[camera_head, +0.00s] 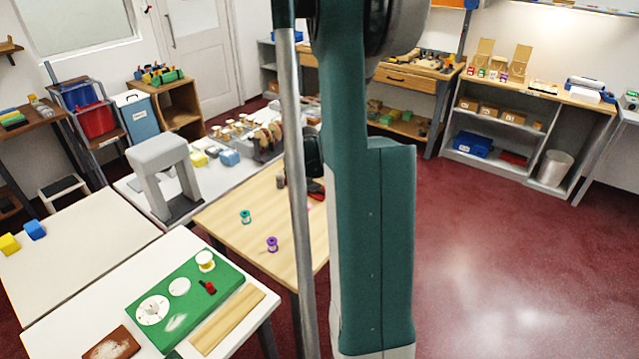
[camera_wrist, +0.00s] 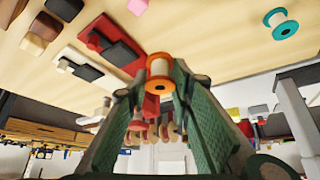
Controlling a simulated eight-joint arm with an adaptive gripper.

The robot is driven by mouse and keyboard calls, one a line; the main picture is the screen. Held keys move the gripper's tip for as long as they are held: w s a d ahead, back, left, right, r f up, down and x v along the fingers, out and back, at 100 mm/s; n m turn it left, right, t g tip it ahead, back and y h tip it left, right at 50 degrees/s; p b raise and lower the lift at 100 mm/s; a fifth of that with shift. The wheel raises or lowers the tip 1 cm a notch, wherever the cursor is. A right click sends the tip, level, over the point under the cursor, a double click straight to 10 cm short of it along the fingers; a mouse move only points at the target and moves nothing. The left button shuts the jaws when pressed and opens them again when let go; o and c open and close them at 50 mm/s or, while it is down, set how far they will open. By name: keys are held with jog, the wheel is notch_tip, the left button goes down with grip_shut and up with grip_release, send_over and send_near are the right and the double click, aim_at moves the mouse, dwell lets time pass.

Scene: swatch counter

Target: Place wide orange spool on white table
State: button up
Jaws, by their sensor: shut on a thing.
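The wide orange spool (camera_wrist: 159,66), with a pale wound middle, is between the two dark green fingers of my gripper (camera_wrist: 160,82) in the wrist view. My gripper is shut on it. The wrist picture looks upside down, with a wooden tabletop (camera_wrist: 215,45) across its top. I cannot tell whether the spool touches that top. In the head view the spool and fingers are hidden behind my arm. White tabletops stand at left (camera_head: 75,240), at front (camera_head: 105,290) and behind the wooden table (camera_head: 225,180).
On the wooden table (camera_head: 250,190) stand a teal spool (camera_head: 245,216) and a purple spool (camera_head: 272,243). The front white table holds a green board (camera_head: 205,300). A grey press (camera_head: 160,155) stands on the back white table. The left white table is mostly clear.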

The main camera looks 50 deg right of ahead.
aim_at(300, 187)
jog(key=shift+s+d, duration=0.35)
jog(key=shift+d, duration=0.15)
jog(key=shift+f, duration=0.1)
jog(key=shift+f+b, duration=0.6)
jog(key=shift+f, duration=2.45)
jog(key=shift+f+b, duration=0.4)
jog(key=shift+f, duration=1.45)
jog(key=shift+f, duration=0.2)
jog(key=o, duration=0.8)
jog(key=shift+r, duration=0.25)
